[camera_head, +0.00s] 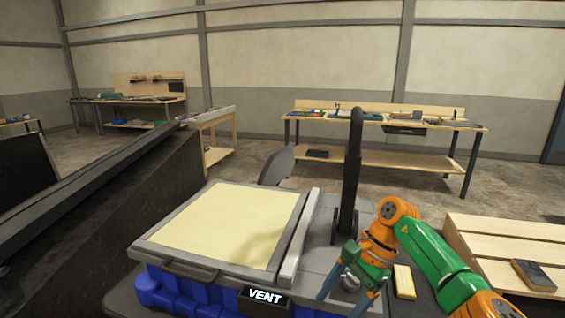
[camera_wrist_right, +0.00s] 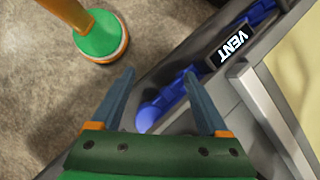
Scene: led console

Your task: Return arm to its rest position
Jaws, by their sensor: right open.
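My right arm (camera_head: 440,262) is green and orange and comes in from the right in the head view. My left gripper is not in view.
A tall black lever (camera_head: 350,170) stands upright behind the gripper. A pale yellow block (camera_head: 404,282) lies right of it. A slatted wooden pallet (camera_head: 500,255) holds a dark block (camera_head: 533,275) at the right. The console's pale yellow panel (camera_head: 230,225) is clear. Workbenches stand far back.

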